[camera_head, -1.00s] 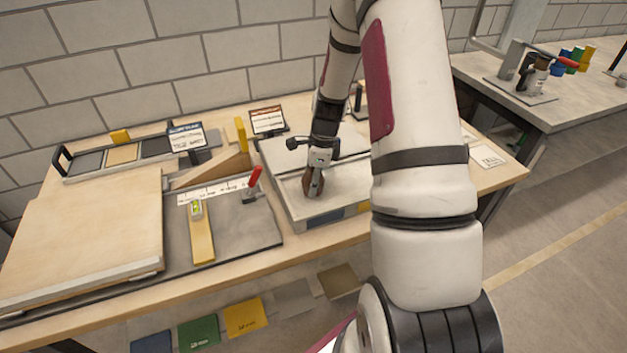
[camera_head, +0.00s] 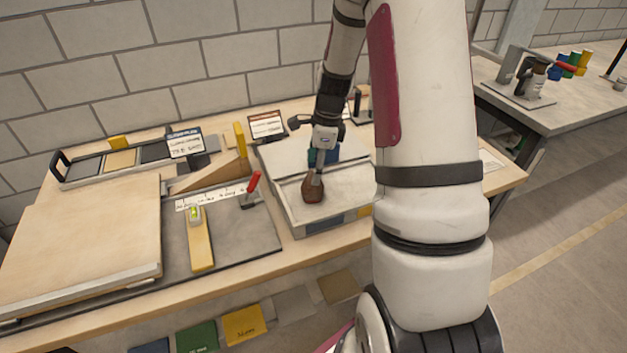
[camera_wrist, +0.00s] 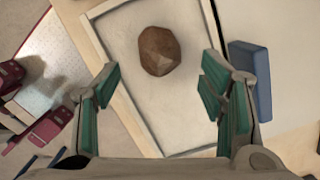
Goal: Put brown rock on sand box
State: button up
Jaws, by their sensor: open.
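The brown rock (camera_head: 312,188) lies on the pale sand surface of the sand box (camera_head: 322,226), near its front half. In the wrist view the rock (camera_wrist: 160,51) rests inside the light rim of the box (camera_wrist: 128,108), clear of the rim. My gripper (camera_head: 317,168) is just above and behind the rock. In the wrist view my gripper (camera_wrist: 162,88) is open, with its green finger pads far apart and nothing between them. The rock shows beyond the fingertips, apart from both pads.
A blue block (camera_wrist: 251,80) lies outside the box's rim in the wrist view. A red-handled clamp (camera_head: 252,187) and a yellow level bar (camera_head: 200,243) are left of the box. A wooden board (camera_head: 85,235) covers the table's left part. Small signs stand behind.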

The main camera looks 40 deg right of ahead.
jog(key=r, duration=0.4)
jog(key=shift+s+d+r, duration=0.2)
jog(key=shift+d+r, duration=0.05)
jog(key=s+a+r+n+t+h, duration=0.1)
jog(key=s+a+r+n, duration=0.3)
jog(key=a+r+n, duration=0.25)
jog(key=s+a+r+n, duration=0.3)
jog(key=a+r+n, duration=0.3)
jog(key=a+r, duration=0.15)
jog(key=s+a+r+n+t, duration=0.1)
jog(key=s+a+r+n, duration=0.1)
jog(key=s+n, duration=0.4)
jog(key=s+a+r+n+t, duration=0.1)
jog(key=s+a+r+n, duration=0.2)
jog(key=s+a+n, duration=0.2)
jog(key=s+n, duration=0.2)
jog(key=s, duration=0.1)
jog(key=shift+s+t+h, duration=0.3)
